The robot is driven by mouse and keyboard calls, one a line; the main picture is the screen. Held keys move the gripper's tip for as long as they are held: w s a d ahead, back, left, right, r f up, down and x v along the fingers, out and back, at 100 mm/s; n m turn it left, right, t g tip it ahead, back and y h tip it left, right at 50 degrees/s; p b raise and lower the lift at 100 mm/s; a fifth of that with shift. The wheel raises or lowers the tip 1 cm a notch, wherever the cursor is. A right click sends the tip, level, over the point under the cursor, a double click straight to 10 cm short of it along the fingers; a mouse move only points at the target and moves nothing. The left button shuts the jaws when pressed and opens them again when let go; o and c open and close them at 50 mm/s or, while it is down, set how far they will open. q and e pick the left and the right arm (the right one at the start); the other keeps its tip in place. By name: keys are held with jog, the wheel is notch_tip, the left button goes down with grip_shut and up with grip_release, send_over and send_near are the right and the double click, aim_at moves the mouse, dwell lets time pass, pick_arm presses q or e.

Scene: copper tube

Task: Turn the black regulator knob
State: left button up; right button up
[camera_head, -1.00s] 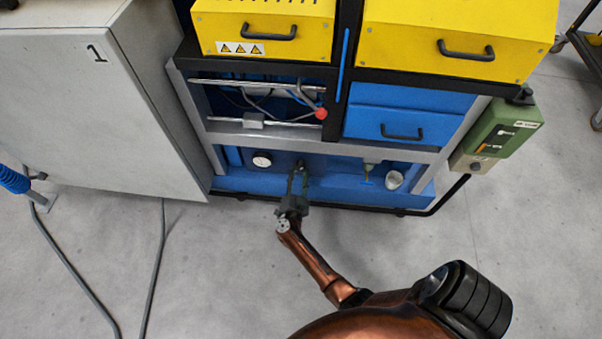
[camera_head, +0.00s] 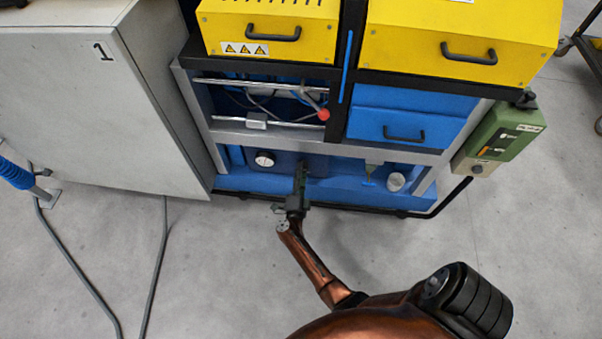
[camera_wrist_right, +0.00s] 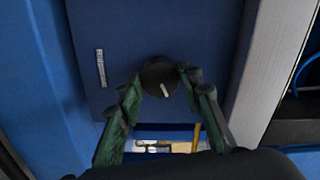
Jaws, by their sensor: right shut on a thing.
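The black regulator knob (camera_wrist_right: 158,76) is round with a pale mark on its face, set on a dark blue panel (camera_wrist_right: 120,40) in the right wrist view. My right gripper (camera_wrist_right: 160,80) has its two green fingers on either side of the knob, shut on it. In the head view my right gripper (camera_head: 301,168) reaches into the lower blue bay of the machine, and its fingers hide the knob there. My left gripper is not in view.
A round white gauge (camera_head: 265,159) sits left of my right gripper. The machine's blue drawer (camera_head: 403,126) and yellow covers (camera_head: 265,25) are above. A grey cabinet (camera_head: 95,110) stands left, a green control box (camera_head: 498,140) right. The floor in front is mostly clear.

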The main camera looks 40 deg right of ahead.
jog(key=shift+s, duration=0.1)
dwell(0.3)
jog(key=o, duration=1.2)
jog(key=shift+c, duration=0.2)
